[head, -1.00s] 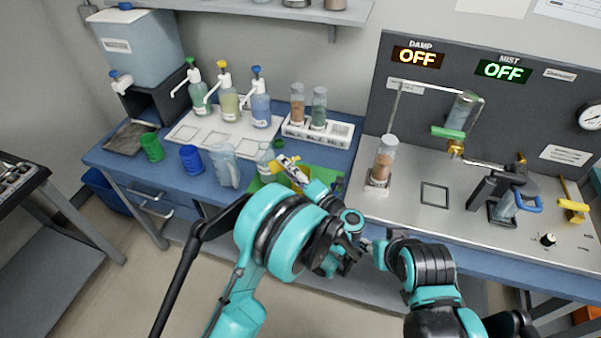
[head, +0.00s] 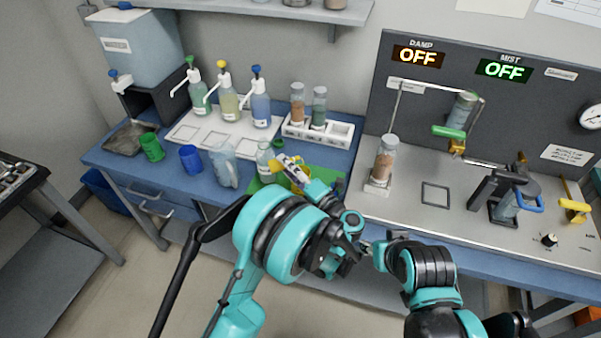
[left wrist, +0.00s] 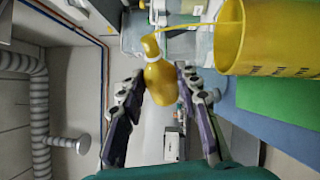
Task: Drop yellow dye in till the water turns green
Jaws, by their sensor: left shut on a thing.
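My left gripper (left wrist: 160,92) is shut on a yellow bottle (left wrist: 163,84), which it holds by its body. In the head view this gripper (head: 288,163) is above the green mat (head: 330,182), at the yellow cup (head: 300,179). The cup also shows large at the right of the left wrist view (left wrist: 280,42). The bottle's tip is near the cup's mouth, and a thin yellow line runs from it to the rim; I cannot tell whether it is liquid or a spout. The water and its colour are hidden. My right arm is at lower right; its gripper is unclear.
A clear labelled bottle (head: 264,160) stands just left of the cup. A clear pitcher (head: 225,167), blue cup (head: 190,159) and green cup (head: 152,148) stand further left. Pump bottles (head: 228,98) and a vial rack (head: 318,132) stand behind. A steel machine panel (head: 440,205) is right.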

